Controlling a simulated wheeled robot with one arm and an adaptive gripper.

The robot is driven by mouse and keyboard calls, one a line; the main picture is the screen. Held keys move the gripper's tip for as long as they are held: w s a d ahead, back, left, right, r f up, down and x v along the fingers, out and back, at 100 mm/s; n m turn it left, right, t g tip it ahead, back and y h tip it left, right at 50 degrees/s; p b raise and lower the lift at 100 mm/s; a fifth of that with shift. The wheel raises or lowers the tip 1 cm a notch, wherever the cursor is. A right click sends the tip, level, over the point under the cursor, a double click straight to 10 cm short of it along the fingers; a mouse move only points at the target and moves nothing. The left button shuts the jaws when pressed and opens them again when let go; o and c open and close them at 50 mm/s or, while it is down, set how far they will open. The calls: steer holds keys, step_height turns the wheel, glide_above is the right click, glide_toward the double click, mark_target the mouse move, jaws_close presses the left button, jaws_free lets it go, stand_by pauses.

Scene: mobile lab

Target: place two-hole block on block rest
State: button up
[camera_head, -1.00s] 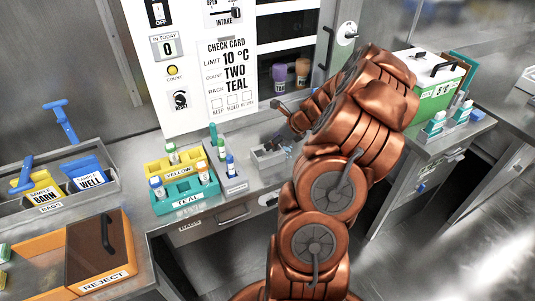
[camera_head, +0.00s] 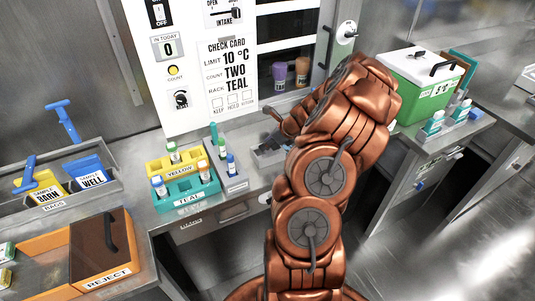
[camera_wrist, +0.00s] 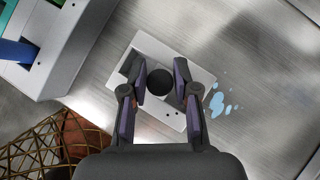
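In the wrist view a light grey rectangular piece (camera_wrist: 193,71) lies on the metal bench, with a dark round feature (camera_wrist: 160,82) near its middle and a dark recess at its left. I cannot tell whether this is the two-hole block, the block rest or both together. My gripper (camera_wrist: 160,68) is over it, its two fingers apart on either side of the dark round feature. No clear contact shows. In the head view a grey piece (camera_head: 266,156) shows on the bench beside my arm, which hides most of it and my fingertips.
A grey tube rack (camera_head: 237,184) stands left of the piece, beside the yellow rack (camera_head: 156,167) and teal rack (camera_head: 205,190). A wire basket (camera_wrist: 50,145) is at the wrist view's lower left. Blue spots (camera_wrist: 218,103) mark the bench at right. A green cooler (camera_head: 430,101) stands farther right.

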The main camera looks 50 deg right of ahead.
jaws_close()
steer(key=shift+r, duration=0.15)
stand_by(0.4)
